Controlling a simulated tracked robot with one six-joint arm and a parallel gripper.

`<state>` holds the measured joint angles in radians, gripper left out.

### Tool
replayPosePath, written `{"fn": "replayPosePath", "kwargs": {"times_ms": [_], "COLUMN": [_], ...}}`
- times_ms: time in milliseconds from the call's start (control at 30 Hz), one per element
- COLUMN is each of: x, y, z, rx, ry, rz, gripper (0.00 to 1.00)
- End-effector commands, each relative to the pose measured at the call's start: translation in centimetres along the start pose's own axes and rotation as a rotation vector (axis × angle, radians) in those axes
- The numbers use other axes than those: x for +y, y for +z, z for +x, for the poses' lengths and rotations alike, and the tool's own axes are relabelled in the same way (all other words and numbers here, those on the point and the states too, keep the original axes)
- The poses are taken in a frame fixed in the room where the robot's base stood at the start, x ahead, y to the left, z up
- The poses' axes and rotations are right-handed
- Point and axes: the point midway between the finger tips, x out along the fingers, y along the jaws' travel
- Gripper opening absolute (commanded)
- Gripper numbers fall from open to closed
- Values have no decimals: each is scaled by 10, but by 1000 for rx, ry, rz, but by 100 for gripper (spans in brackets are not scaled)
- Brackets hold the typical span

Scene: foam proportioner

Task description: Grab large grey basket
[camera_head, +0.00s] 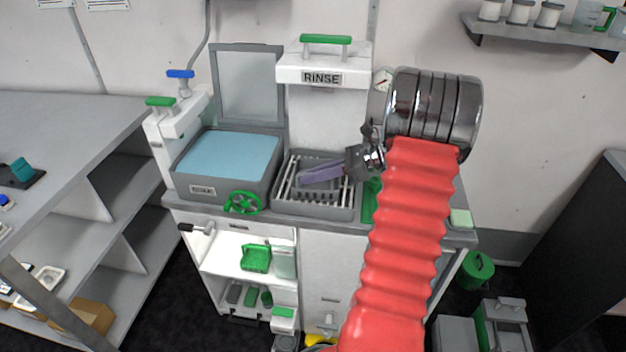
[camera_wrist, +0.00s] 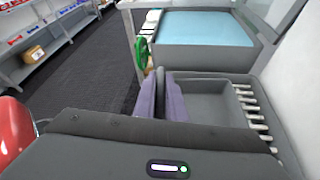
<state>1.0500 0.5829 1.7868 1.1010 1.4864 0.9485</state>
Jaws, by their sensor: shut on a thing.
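In the wrist view the two fingers (camera_wrist: 166,82) are close together at the basket's near-left wall, shut on that wall.
A blue-topped tank (camera_head: 228,155) with a green valve wheel (camera_head: 243,202) stands just left of the basket. The white RINSE unit (camera_head: 322,75) rises behind it. A shelf (camera_head: 550,32) with jars hangs at the upper right. My red arm covers the counter's right part.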

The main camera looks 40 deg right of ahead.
Motion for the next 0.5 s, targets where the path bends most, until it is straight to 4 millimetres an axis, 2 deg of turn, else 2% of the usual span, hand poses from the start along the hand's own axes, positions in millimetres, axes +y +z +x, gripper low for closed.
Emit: {"fn": "replayPosePath", "kwargs": {"times_ms": [167,500], "x": [4,15], "y": [20,72], "z": [-8,-30], "rx": [1,0], "ry": [-2,-2], "rz": [-4,-4], "gripper": [0,0]}}
